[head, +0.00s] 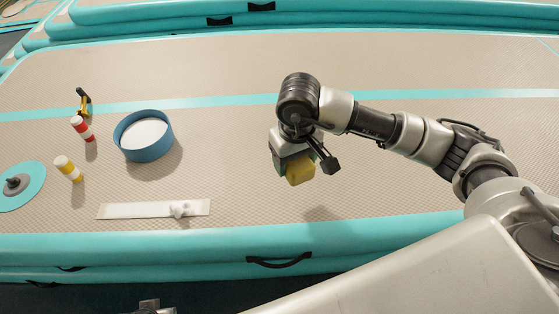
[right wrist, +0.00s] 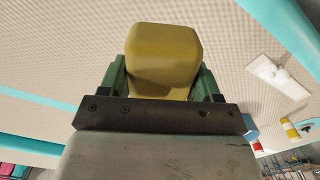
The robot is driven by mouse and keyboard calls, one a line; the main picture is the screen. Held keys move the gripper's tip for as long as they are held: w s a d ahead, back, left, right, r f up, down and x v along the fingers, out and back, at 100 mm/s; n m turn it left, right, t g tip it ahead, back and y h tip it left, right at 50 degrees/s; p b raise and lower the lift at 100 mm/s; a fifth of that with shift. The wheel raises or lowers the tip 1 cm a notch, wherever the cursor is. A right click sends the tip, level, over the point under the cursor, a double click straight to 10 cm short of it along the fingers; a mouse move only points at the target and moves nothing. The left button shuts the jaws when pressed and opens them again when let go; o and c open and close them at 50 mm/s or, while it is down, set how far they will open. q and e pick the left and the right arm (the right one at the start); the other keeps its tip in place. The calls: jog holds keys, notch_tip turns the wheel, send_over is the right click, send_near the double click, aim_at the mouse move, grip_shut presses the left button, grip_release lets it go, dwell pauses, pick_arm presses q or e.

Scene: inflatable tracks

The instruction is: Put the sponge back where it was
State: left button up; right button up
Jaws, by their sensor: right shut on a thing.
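The yellow sponge (head: 300,172) is held in my right gripper (head: 297,168), above the beige inflatable track. In the right wrist view the sponge (right wrist: 163,60) sits between the two green fingers of the gripper (right wrist: 163,80), which press on its sides. Its lower end is hidden behind the dark gripper bar. A soft shadow lies on the track below and to the right of the gripper, apart from it. A small grey part, likely my left gripper (head: 149,306), shows at the bottom edge; its fingers cannot be made out.
A white strip with a small knob (head: 150,210) lies left of the gripper. Farther left are a blue round container (head: 145,136), a red-white cylinder (head: 82,128), a yellow-white cylinder (head: 68,169) and a teal disc (head: 20,187). The track's teal front edge (head: 200,246) is near; its middle is clear.

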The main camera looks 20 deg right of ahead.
jog(key=b, duration=0.1)
send_over(272, 169)
notch_tip(272, 169, down, 5)
jog(key=shift+f, duration=0.1)
notch_tip(272, 169, down, 4)
jog(key=shift+r+b, duration=0.1)
jog(key=shift+b, duration=0.2)
pick_arm(q)
jog(key=v, duration=0.5)
jog(key=shift+w+r, duration=0.25)
jog(key=shift+r, duration=0.25)
pick_arm(e)
jog(key=shift+f, duration=0.2)
jog(key=o, duration=0.9)
jog(key=shift+c, duration=0.2)
pick_arm(q)
jog(key=shift+s+a+r, duration=0.1)
jog(key=shift+r, duration=0.2)
jog(key=shift+r, duration=0.1)
pick_arm(e)
jog(key=shift+r, duration=0.15)
pick_arm(q)
jog(key=p+x, duration=0.1)
jog(key=x, duration=0.5)
jog(key=shift+s+f+p, duration=0.2)
jog(key=shift+s+p, duration=0.05)
jog(key=shift+p, duration=0.05)
pick_arm(e)
notch_tip(272, 169, up, 12)
